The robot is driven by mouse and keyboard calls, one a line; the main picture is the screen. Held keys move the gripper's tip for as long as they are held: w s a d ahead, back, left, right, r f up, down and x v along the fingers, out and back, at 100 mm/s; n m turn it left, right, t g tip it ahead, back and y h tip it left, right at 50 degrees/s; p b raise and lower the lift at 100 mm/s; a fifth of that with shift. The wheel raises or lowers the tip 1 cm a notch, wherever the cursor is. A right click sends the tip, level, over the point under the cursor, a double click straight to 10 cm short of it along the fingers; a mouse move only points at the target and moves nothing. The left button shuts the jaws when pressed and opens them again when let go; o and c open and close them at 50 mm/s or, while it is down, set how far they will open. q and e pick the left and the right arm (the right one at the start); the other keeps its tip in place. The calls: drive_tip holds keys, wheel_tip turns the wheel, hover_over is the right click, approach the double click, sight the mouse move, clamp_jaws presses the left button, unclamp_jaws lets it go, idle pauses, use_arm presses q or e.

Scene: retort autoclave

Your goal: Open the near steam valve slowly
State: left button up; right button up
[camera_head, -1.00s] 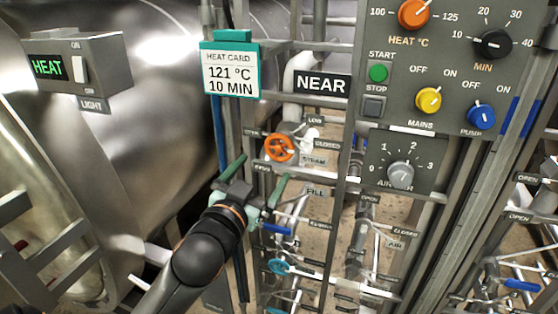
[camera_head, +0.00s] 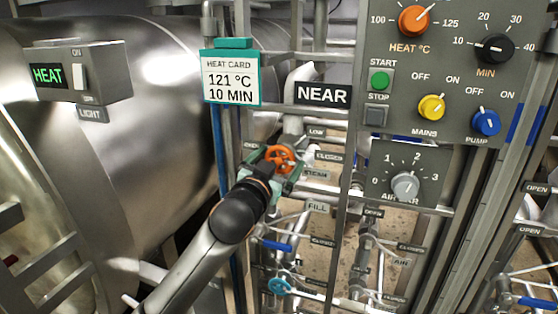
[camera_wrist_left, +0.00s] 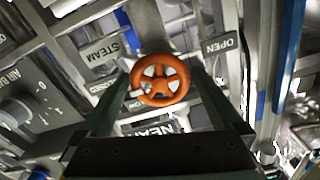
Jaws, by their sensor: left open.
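The near steam valve has an orange handwheel (camera_head: 281,158) on the pipework below the NEAR sign (camera_head: 323,93). It also shows in the left wrist view (camera_wrist_left: 160,80), with a STEAM label (camera_wrist_left: 102,50) and an OPEN label (camera_wrist_left: 219,45) beside it. My left gripper (camera_head: 279,160) is at the wheel, with its fingers apart on either side of it. In the wrist view the open fingers (camera_wrist_left: 155,85) flank the wheel, and I see no clear contact. The gripper partly hides the valve body. My right gripper is not in view.
The control panel (camera_head: 456,60) with knobs and the air knob plate (camera_head: 420,165) stand close at the right. A heat card (camera_head: 230,80) hangs above left of the wheel. Blue-handled fill pipework (camera_head: 278,245) lies below. The large steel vessel (camera_head: 150,90) fills the left.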

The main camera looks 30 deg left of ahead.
use_arm(q)
drive_tip(key=c, duration=1.1)
drive_tip(key=shift+c, duration=0.2)
drive_tip(key=shift+n, duration=0.3)
drive_tip(key=n+p, duration=0.2)
drive_tip(key=n, duration=0.2)
drive_tip(key=shift+r, duration=0.1)
drive_tip(key=n+p, duration=0.3)
drive_tip(key=n, duration=0.1)
drive_tip(key=shift+n, duration=0.3)
drive_tip(key=o, duration=1.1)
